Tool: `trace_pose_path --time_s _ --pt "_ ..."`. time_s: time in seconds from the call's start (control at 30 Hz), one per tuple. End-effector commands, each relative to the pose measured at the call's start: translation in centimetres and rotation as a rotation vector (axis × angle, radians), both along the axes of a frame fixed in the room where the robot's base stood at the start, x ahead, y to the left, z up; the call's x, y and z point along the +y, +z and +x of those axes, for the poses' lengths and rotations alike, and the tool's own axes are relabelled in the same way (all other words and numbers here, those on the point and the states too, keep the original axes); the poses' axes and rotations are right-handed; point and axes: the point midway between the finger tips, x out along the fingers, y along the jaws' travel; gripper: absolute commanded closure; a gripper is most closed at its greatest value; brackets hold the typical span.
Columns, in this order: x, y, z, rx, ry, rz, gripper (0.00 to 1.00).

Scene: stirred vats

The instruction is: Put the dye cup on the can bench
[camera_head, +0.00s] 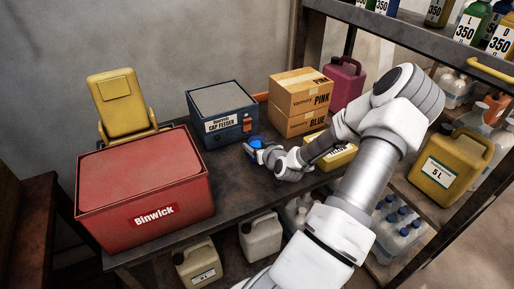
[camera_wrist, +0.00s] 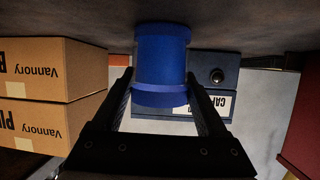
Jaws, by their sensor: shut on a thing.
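The dye cup, a blue cylinder with a rimmed end, is between my fingers in the wrist view (camera_wrist: 161,60). Only a little of the blue cup (camera_head: 255,143) shows in the head view. My gripper (camera_head: 262,150) is shut on the cup, one finger on each side. The dark can bench (camera_head: 232,182) lies beneath it, and the cup is low over the bench in front of the cap feeder. I cannot tell whether the cup's base touches the bench top. The wrist view is upside down.
A blue cap feeder box (camera_head: 222,113) stands behind the cup. Two cardboard boxes (camera_head: 300,100) and a magenta can (camera_head: 345,82) stand to the right. Bare bench lies between bin and gripper.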

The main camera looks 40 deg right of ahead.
Motion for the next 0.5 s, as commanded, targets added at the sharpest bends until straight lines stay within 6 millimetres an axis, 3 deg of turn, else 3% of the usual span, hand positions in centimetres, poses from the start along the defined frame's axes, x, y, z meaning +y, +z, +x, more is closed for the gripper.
trace_pose_path --time_s 0.27,0.47,0.5 --pt "0.0 1.5 0.0 -0.001 0.001 -0.004 1.0" --pt "0.0 4.6 0.1 -0.001 0.001 -0.007 1.0" --pt "-0.5 5.0 -0.9 0.001 -0.005 -0.004 1.0"
